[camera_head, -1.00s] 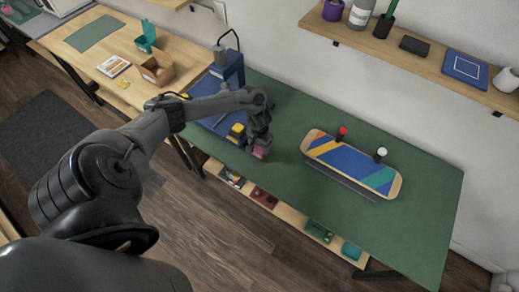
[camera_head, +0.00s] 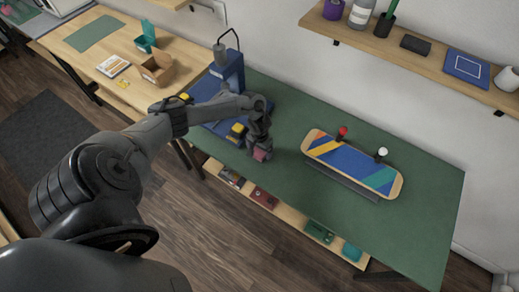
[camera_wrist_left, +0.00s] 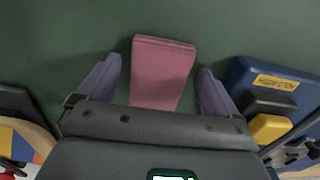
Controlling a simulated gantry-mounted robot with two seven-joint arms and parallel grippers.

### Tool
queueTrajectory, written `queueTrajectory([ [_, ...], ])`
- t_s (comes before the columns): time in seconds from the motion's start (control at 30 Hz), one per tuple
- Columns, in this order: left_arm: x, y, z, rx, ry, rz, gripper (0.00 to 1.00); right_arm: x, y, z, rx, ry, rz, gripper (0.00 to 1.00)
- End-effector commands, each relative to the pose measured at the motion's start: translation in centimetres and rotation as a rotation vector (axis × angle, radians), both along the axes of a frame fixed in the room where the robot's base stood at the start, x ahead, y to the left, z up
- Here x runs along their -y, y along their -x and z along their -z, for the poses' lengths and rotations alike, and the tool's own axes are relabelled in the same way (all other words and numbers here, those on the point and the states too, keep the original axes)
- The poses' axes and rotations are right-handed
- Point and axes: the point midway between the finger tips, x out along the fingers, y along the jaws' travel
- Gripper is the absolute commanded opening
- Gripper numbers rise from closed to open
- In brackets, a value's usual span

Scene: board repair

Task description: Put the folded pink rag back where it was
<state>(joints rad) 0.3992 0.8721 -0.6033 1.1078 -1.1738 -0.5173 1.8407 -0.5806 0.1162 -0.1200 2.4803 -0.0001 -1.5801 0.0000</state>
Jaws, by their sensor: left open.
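The folded pink rag (camera_head: 261,155) lies on the green bench top (camera_head: 420,230) near its front edge, just right of the blue base. In the left wrist view the rag (camera_wrist_left: 161,70) shows as a flat, layered block lying lengthwise between the fingers. My left gripper (camera_head: 259,147) is over the rag and hides part of it in the head view. In the wrist view my left gripper (camera_wrist_left: 157,88) is open, with a finger on each side of the rag and green gaps between. My right gripper is not in view.
A blue device with a yellow part (camera_head: 237,130) stands close left of the gripper; its blue base also shows in the wrist view (camera_wrist_left: 262,80). A striped skateboard deck (camera_head: 350,165) lies to the right. A wall shelf (camera_head: 420,60) hangs behind. Bench between is clear.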

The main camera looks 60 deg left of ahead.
Motion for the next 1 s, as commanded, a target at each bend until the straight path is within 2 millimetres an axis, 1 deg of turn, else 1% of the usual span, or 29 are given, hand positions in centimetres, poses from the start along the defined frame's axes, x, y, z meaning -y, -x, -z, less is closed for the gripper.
queueTrajectory([
  [0.13,0.0,0.0,-0.3,0.001,0.0,0.001,0.93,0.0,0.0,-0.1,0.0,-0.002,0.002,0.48],
  [0.27,0.0,0.0,-1.4,0.001,0.0,0.0,0.93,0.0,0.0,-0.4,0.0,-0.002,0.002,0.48],
  [0.37,0.0,0.0,-2.9,0.001,0.0,0.002,0.93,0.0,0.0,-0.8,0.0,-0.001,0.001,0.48],
  [0.6,-0.1,-0.1,-7.4,0.003,-0.001,0.002,0.93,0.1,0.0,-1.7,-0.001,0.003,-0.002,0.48],
  [0.73,0.0,0.0,-9.5,0.002,-0.001,0.002,0.93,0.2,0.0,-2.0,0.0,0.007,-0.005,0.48],
  [0.9,0.0,0.0,-11.3,0.001,0.0,0.002,0.93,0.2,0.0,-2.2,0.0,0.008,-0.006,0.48],
  [0.97,0.3,-0.1,-11.5,0.005,0.001,0.012,0.93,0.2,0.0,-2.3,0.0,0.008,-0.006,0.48],
  [1.0,0.8,-0.2,-11.5,0.013,0.002,0.03,0.93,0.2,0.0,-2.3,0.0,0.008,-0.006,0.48],
])
